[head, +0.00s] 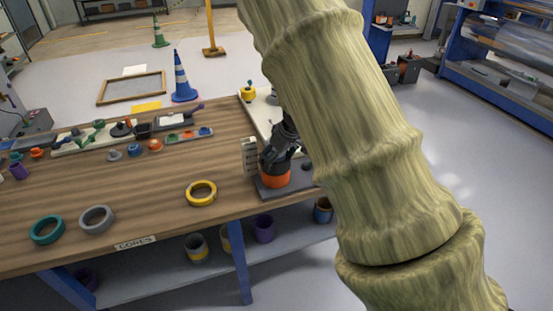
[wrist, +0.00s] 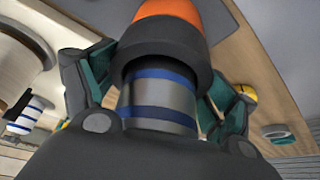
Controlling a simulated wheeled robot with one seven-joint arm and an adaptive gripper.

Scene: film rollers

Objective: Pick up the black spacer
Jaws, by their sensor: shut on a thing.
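A black collar-like ring, which I take to be the black spacer (wrist: 165,52), sits between the teal-padded fingers of my gripper (wrist: 155,85). It is around or against a grey cylinder with blue bands (wrist: 160,100), with an orange part (wrist: 172,12) beyond it. In the head view my gripper (head: 277,158) is at the orange part (head: 276,177), which stands on a dark plate (head: 290,188) at the table's right end. My gripper is shut on the spacer; the exact contact is partly hidden. I cannot tell whether the spacer is lifted.
The wooden table (head: 130,190) holds a yellow ring (head: 201,193), a grey ring (head: 96,219) and a teal ring (head: 46,229). A pale upright block (head: 250,157) stands close left of my gripper. Small parts line the back. My forearm hides the right side.

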